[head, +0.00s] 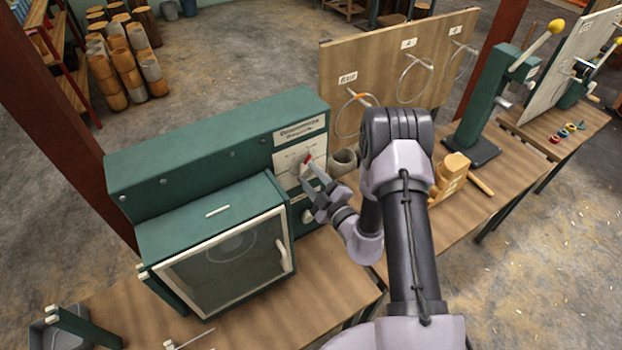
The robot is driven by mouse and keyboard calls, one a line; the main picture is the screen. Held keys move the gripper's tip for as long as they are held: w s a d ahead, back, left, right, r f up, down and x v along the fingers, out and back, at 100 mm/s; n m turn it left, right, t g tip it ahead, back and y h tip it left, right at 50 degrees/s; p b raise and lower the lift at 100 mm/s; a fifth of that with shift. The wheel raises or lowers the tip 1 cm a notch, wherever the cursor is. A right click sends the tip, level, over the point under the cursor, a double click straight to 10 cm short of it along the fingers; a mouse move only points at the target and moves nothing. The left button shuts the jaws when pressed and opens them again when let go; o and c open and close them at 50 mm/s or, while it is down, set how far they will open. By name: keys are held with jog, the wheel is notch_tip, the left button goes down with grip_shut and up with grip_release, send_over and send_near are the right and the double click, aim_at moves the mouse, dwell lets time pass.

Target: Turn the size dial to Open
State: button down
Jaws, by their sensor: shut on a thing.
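The size dial (307,159) is on the pale panel on the front of a green machine (215,140). A red mark shows at its top, tilted a little to the right. My gripper (310,171) reaches the panel from the lower right, and its fingers are shut on the dial. The fingers hide most of the dial. The lettering around it is too small to read, so I cannot tell which setting it points to.
A glass-fronted box (228,262) with a pale handle juts out left of the panel. A grey cup-like piece (344,162) stands right of the panel. A board with wire hoops (385,75) rises behind. A wooden block (452,175) and a green lever press (478,110) stand farther right.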

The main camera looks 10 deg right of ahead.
jog(key=n+b, duration=0.1)
jog(key=n, duration=0.2)
jog(key=shift+f+n, duration=0.15)
jog(key=shift+n, duration=0.15)
jog(key=n+b, duration=0.2)
jog(key=n, duration=0.2)
jog(key=shift+f+n, duration=0.1)
jog(key=shift+n, duration=0.2)
jog(key=n+b, duration=0.2)
jog(key=n, duration=0.2)
jog(key=shift+f+b, duration=0.1)
jog(key=shift+b, duration=0.3)
jog(key=n+b, duration=0.2)
jog(key=n, duration=0.2)
jog(key=shift+f, duration=0.1)
jog(key=n+b, duration=0.4)
jog(key=n, duration=0.1)
jog(key=shift+n, duration=0.3)
jog(key=shift+d+n+b, duration=0.15)
jog(key=shift+n+b, duration=1.25)
jog(key=shift+n, duration=0.6)
jog(key=c, duration=0.9)
grip_release()
